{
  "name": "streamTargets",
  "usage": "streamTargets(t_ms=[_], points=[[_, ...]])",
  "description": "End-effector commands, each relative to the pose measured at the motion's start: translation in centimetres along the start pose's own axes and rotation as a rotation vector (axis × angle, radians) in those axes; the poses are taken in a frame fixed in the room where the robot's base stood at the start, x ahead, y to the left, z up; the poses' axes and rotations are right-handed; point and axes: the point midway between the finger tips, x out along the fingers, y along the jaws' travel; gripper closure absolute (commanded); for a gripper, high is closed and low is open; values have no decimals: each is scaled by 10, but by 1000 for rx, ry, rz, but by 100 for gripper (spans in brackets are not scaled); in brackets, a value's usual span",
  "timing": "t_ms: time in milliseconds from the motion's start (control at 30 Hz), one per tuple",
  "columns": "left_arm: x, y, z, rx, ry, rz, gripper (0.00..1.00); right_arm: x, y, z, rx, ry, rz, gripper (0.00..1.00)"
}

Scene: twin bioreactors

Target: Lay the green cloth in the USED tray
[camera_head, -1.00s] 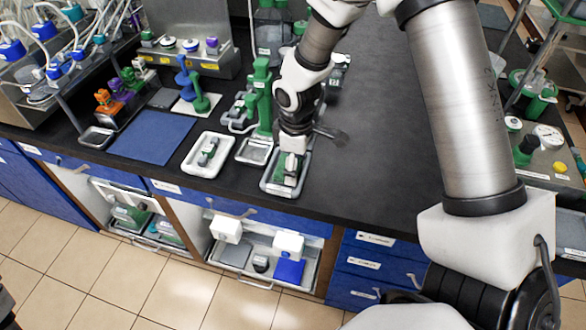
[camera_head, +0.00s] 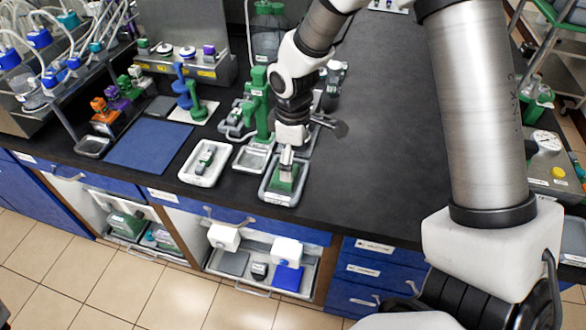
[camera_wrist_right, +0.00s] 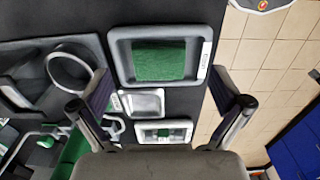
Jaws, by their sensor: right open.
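The green cloth (camera_head: 285,181) lies flat inside a grey tray (camera_head: 277,200) near the front edge of the bench. In the right wrist view the cloth (camera_wrist_right: 159,61) sits within the rim of the same tray (camera_wrist_right: 120,50); a white label on the rim is too small to read. My right gripper (camera_head: 287,160) is above the cloth, pointing down. In the right wrist view its two fingers (camera_wrist_right: 162,104) are wide apart with nothing between them, and the whole cloth shows clear of them. My left gripper is not in view.
A small metal tray (camera_head: 241,163) and a white tray (camera_head: 187,170) holding a small grey-green item stand to the left. A green stand (camera_head: 260,100) rises close behind. A blue mat (camera_head: 150,146) lies farther left. The bench to the right is clear.

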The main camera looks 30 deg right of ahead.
Motion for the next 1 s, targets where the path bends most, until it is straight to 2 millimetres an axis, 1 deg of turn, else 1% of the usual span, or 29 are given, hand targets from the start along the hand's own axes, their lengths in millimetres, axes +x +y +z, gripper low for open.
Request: streamTargets(t_ms=[33, 100, 200, 300, 433, 1000], points=[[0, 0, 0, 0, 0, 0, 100, -15, 1, -1, 0, 5, 4, 0], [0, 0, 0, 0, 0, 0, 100, -34, 1, -1, 0, 5, 5, 0], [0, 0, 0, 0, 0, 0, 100, -55, 0, -1, 0, 3, 3, 0], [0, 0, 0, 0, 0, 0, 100, -69, 0, 0, 1, 1, 2, 0], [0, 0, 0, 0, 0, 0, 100, -75, 0, 0, 1, 0, 0, 0], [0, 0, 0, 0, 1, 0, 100, -74, 0, 0, 0, -1, 0, 0]])
